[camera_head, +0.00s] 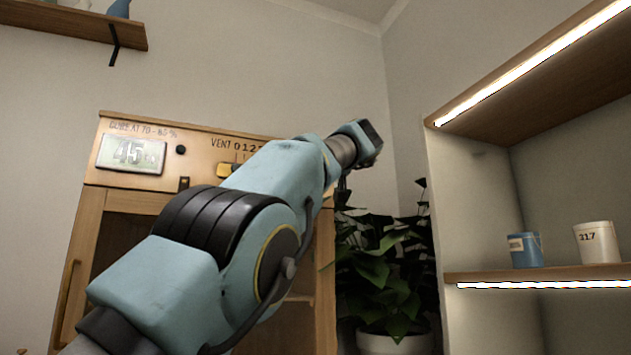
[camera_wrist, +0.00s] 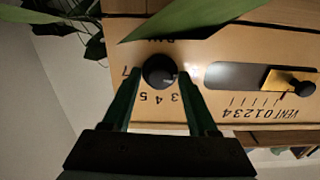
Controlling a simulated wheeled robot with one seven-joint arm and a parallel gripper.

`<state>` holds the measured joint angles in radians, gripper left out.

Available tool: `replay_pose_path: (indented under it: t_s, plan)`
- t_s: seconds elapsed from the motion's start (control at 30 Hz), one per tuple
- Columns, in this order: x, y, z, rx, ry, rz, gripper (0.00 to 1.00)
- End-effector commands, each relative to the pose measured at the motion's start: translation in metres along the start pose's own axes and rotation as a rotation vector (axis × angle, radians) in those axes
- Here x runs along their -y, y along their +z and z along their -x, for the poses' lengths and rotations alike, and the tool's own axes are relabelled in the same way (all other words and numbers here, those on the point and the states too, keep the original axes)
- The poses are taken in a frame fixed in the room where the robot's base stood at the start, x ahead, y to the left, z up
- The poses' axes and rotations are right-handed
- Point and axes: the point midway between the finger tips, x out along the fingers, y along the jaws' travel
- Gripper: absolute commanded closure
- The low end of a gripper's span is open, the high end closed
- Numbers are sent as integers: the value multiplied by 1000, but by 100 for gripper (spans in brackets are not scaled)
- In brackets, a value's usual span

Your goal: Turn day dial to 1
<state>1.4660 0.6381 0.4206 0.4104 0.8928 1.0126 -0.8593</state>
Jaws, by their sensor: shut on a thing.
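The day dial (camera_wrist: 160,71) is a round black knob on the tan cabinet panel in the wrist view, which shows the panel upside down. Digits such as 7, 5, 4 and 3 show around its edge; others are hidden. My gripper (camera_wrist: 161,80) has one dark finger on each side of the knob and is shut on it. I cannot tell clearly which digit the dial points to. In the head view my arm covers the dial.
The vent slider (camera_wrist: 290,82), a brass block in a slot, sits beside the dial. Green leaves (camera_wrist: 195,18) hang close to the gripper from the potted plant (camera_head: 385,270). A humidity display (camera_head: 131,154) is on the panel's left. Wall shelves (camera_head: 540,274) stand at right.

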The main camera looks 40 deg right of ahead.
Motion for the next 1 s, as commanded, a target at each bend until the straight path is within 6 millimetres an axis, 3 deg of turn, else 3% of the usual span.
replay_pose_path:
  t_s: [0.67,0.7,0.8,1.0]
  plan:
    - [0,1,-1,2,-2,68,96]
    - [0,1,-1,2,-1,68,40]
    - [0,1,-1,1,-1,68,29]
    - [0,0,0,1,-1,68,28]
